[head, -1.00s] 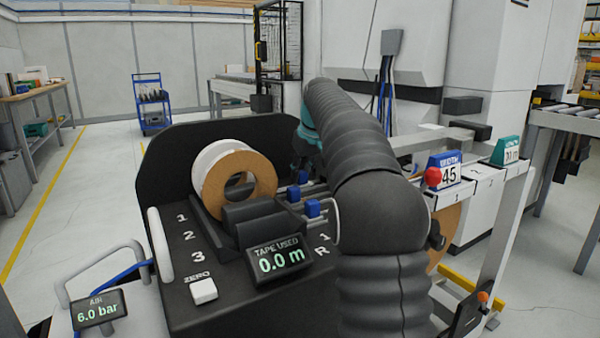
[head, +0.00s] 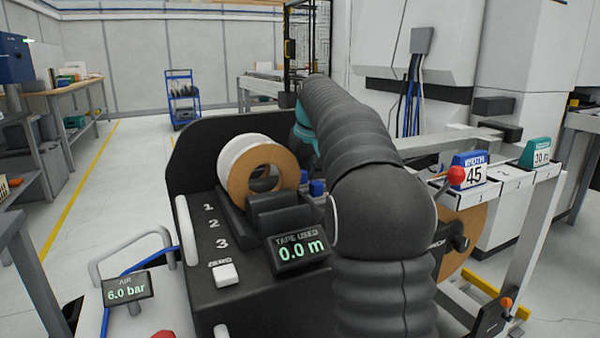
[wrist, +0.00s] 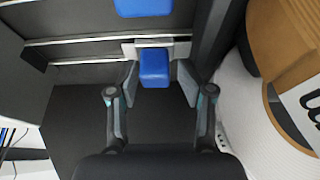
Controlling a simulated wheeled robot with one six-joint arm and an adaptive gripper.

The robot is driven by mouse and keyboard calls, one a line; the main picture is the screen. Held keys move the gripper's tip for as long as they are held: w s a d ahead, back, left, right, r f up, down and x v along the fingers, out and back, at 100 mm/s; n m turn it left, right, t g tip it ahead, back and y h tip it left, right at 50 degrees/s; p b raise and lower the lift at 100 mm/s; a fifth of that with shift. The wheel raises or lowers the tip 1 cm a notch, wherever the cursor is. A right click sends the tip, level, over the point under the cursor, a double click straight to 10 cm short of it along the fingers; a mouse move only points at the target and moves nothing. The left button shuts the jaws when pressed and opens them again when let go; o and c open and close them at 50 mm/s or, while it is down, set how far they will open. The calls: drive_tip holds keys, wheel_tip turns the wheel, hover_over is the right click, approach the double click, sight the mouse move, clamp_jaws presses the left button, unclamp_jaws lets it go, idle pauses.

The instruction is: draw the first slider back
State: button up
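A blue slider knob (wrist: 155,68) on a pale carriage and rail shows in the wrist view, between the fingertips of my gripper (wrist: 157,78). The fingers stand apart, one on each side of the knob. The gaps are narrow, and contact is not clear. A second blue knob (wrist: 143,7) is at the top edge of that view. In the head view, a blue knob (head: 317,187) shows beside my arm. My arm hides the other sliders and my gripper there.
A tape roll (head: 262,172) sits in the black machine, close to my gripper's right in the wrist view. The display (head: 300,250) reads 0.0 m. A white zero button (head: 225,274) and the numbers 1, 2, 3 are on the panel. A blue "WIDTH 45" sign (head: 470,172) stands at right.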

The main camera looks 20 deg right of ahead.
drive_tip(key=shift+r, duration=0.1)
drive_tip(key=v, duration=0.7)
drive_tip(key=shift+s+r, duration=0.2)
drive_tip(key=shift+r, duration=0.2)
idle(0.4)
